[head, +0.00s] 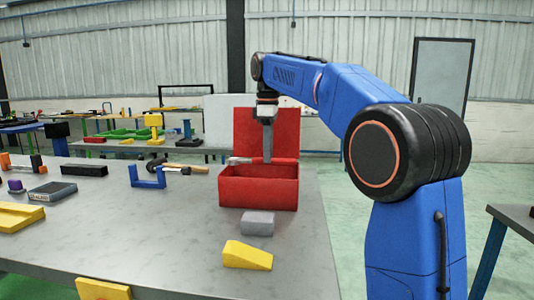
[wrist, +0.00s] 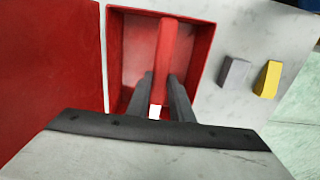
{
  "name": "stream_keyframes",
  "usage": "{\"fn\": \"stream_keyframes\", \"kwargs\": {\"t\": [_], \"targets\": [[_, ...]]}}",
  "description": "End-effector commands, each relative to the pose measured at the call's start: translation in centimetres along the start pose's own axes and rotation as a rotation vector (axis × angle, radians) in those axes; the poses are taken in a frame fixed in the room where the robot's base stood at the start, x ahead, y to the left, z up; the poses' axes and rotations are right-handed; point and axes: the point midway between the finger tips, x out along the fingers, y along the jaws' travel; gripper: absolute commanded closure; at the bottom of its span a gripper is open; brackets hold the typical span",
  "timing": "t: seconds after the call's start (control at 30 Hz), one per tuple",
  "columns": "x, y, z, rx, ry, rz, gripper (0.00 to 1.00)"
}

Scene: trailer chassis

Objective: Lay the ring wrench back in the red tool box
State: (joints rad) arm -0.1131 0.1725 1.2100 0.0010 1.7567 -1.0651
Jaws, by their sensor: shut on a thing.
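The red tool box (head: 258,192) stands open on the grey table, its lid upright at the back. It also shows in the wrist view (wrist: 122,62). My gripper (head: 267,158) points down over the box opening, its tips near rim height. It is shut on the ring wrench, whose pale metal end (head: 240,160) sticks out to the left near the box's rim. In the wrist view my gripper (wrist: 163,100) has a long bar, red in colour or by reflection, between its fingers, above the box's inside. Whether the wrench touches the box I cannot tell.
A grey block (head: 257,223) and a yellow wedge (head: 247,256) lie in front of the box. A blue clamp (head: 148,178) and a wooden-handled tool (head: 187,168) lie to its left. The box's raised lid (head: 282,132) stands close behind my gripper. Bare table lies right of the box.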

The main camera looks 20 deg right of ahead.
Motion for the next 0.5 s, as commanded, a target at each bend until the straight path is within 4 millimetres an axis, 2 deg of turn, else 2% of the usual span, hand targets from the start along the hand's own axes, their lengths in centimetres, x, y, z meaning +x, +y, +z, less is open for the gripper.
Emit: {"fn": "stream_keyframes", "kwargs": {"t": [0.5], "targets": [[3.8, 0.0, 0.0, 0.0, -0.001, -0.002, 1.0]]}}
